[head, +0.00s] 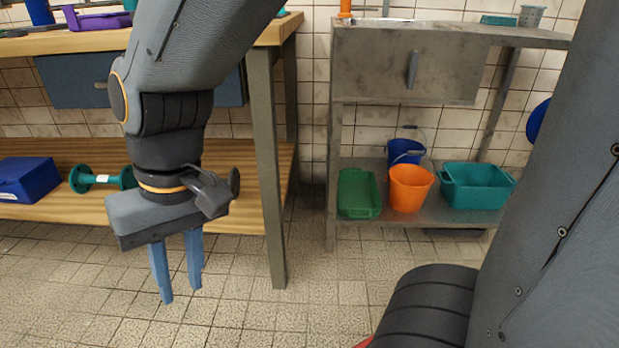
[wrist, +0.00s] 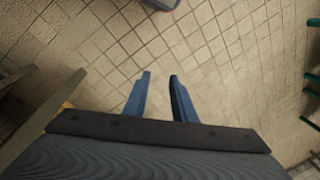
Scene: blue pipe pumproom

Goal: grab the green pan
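A green, shallow rectangular pan (head: 358,193) sits on the lower metal shelf of the grey bench, at its left end beside an orange bucket. My gripper (head: 181,293) hangs pointing down over the tiled floor, left of the pan and apart from it. Its two blue fingers are spread with nothing between them. The wrist view also shows the open fingers (wrist: 160,75) over bare tiles. The pan cannot be made out there; some green parts at the right edge are too cut off to tell.
The orange bucket (head: 410,187), a blue bucket (head: 405,151) and a teal tub (head: 477,188) share the metal shelf (head: 430,216). A grey drawer (head: 405,66) hangs above. The floor in front is clear.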

